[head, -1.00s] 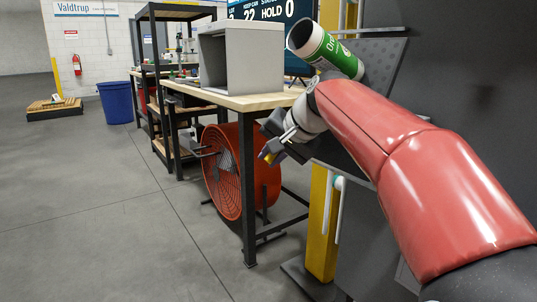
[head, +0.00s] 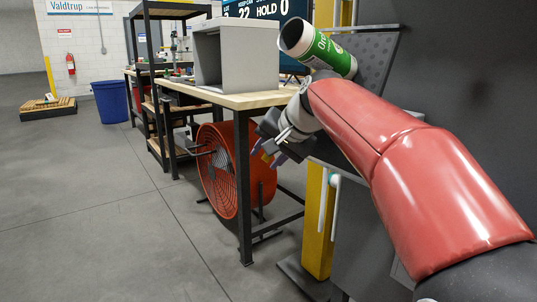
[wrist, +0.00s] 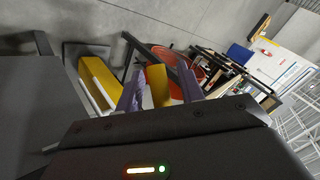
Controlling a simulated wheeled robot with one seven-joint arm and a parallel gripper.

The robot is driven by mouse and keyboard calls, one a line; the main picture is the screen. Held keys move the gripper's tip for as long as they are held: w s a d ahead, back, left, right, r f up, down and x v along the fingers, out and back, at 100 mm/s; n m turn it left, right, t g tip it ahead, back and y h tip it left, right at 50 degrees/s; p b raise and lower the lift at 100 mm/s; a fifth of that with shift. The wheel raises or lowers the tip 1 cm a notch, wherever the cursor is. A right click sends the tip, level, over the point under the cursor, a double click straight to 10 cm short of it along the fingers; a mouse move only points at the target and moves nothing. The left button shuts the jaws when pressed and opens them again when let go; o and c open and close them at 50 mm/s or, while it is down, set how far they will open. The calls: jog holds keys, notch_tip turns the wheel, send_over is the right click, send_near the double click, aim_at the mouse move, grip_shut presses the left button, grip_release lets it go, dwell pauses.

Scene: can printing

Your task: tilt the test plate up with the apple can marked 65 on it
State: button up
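A green and white can (head: 334,54) is tilted in the head view, its dark end at upper left. Its label starts "Or"; I cannot read a 65. The dark, perforated plate (head: 378,58) slopes up behind it; my arm hides the lower part. My gripper (head: 270,155) is below and left of the can, clear of both. In the wrist view its purple fingers (wrist: 159,90) stand apart. A yellow piece (wrist: 159,86) shows between them with gaps at both sides; I cannot tell whether it is near or behind.
A wooden-topped bench (head: 255,100) with a grey box (head: 240,55) stands left of my gripper, with an orange fan (head: 222,180) under it. A yellow post (head: 317,225) with a pale handle (head: 334,203) stands below my arm. The floor at left is open.

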jog(key=v, duration=0.7)
jog(key=shift+s+d+r+p, duration=0.2)
jog(key=shift+r+p, duration=0.1)
jog(key=shift+p, duration=0.05)
jog(key=shift+s, duration=0.1)
jog(key=s+d+f+n+h, duration=0.1)
jog(key=s+d+f, duration=0.4)
jog(key=s+f, duration=0.7)
jog(key=s+d+f+n+g+h, duration=0.1)
jog(key=s+d+f+h, duration=0.3)
jog(key=s+f, duration=0.9)
jog(key=shift+d+f+n, duration=0.4)
jog(key=shift+d+n, duration=0.3)
jog(key=shift+n, duration=0.1)
